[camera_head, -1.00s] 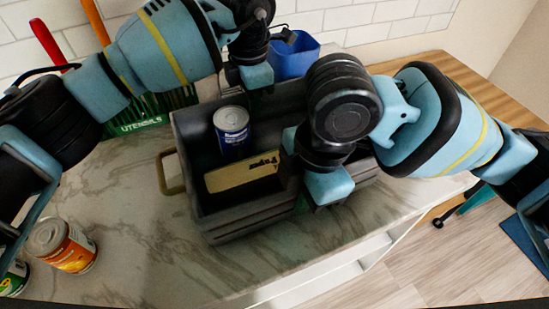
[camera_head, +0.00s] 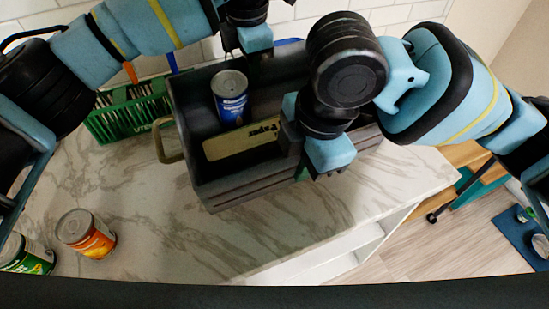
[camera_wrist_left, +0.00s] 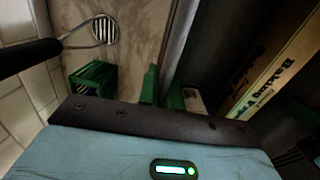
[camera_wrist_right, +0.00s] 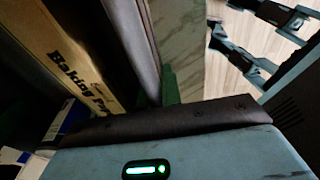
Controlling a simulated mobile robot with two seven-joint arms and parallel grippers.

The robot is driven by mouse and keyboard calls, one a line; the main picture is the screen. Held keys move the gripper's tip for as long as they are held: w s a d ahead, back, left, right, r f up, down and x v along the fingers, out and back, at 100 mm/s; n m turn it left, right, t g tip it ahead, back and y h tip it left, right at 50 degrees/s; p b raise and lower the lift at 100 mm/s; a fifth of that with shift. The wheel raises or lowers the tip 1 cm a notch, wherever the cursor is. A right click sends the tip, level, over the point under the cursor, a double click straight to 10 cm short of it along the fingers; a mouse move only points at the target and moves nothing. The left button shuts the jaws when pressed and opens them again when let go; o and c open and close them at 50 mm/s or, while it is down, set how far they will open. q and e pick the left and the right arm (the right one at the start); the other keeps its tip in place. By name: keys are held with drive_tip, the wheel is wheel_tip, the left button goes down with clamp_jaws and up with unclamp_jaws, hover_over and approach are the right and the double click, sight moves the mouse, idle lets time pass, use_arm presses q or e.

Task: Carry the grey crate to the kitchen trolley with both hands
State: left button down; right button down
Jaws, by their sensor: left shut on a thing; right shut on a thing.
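The dark grey crate (camera_head: 250,187) is in the middle of the head view, over the marble counter. It holds a blue can (camera_head: 231,98) and a yellowish baking paper box (camera_head: 235,143). My left gripper (camera_head: 256,50) is shut on the crate's far wall (camera_wrist_left: 183,38). My right gripper (camera_head: 322,172), partly hidden by its own wrist, is shut on the near wall (camera_wrist_right: 130,38). A gap under the crate is not clear to see. At the right is a wooden-topped stand with a teal frame (camera_head: 482,190) and a castor; it may be the trolley.
An orange-labelled can (camera_head: 87,236) and a green can (camera_head: 27,255) stand on the counter at lower left. A green utensils basket (camera_head: 128,115) is close by the crate's left side. Marble counter (camera_head: 200,245) in front is clear. Blue items lie on the floor mat (camera_head: 525,232).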

sight(254, 98)
use_arm(q)
drive_tip(key=shift+r, duration=0.1)
